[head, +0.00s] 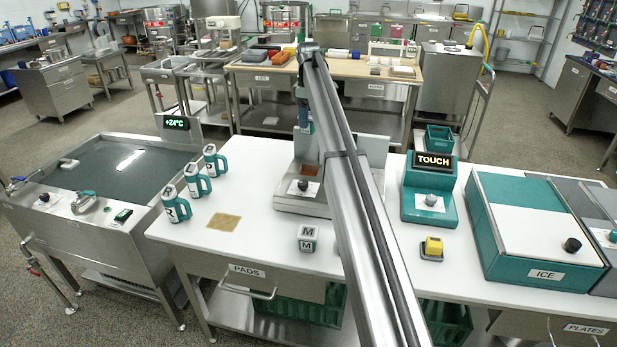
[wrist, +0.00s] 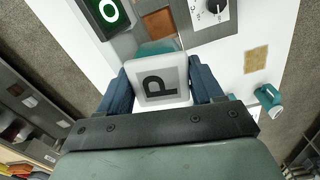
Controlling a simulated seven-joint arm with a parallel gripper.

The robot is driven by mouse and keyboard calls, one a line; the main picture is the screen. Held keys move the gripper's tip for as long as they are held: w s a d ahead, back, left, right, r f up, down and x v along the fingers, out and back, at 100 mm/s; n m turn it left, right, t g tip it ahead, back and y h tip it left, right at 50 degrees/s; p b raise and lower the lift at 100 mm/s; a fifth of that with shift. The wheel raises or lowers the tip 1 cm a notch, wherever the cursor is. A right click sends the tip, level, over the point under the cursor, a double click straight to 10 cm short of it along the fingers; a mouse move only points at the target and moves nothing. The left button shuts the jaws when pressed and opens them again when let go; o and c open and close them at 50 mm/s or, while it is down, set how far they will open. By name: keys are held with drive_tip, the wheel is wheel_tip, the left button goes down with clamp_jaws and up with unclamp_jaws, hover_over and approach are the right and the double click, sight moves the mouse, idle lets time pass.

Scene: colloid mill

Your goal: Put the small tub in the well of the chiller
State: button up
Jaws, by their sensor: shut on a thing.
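My gripper (wrist: 162,82) is shut on a small white tub (wrist: 158,72) with a grey face and a black letter P, one dark blue finger on either side. A teal part shows just beyond the tub. In the head view my gripper (head: 303,122) hangs over the back of a steel unit, which I take to be the chiller (head: 299,204); the tub cannot be made out there. The unit's copper-coloured square well (head: 308,170) shows behind its knob. In the wrist view the copper square (wrist: 157,23) is bare and lies beyond the tub, apart from it.
To the right are the TOUCH unit (head: 430,190), a yellow block (head: 433,246) and the ICE box (head: 535,225). A water bath (head: 110,165) stands left.

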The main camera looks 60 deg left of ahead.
sight(309, 132)
drive_tip(key=shift+n, duration=0.9)
drive_tip(key=shift+f, duration=0.3)
wheel_tip(309, 132, down, 17)
drive_tip(key=shift+f, duration=0.2)
drive_tip(key=shift+f, duration=0.15)
drive_tip(key=o, duration=1.3)
drive_tip(key=shift+c, duration=0.2)
wheel_tip(309, 132, up, 12)
drive_tip(key=shift+r, duration=0.2)
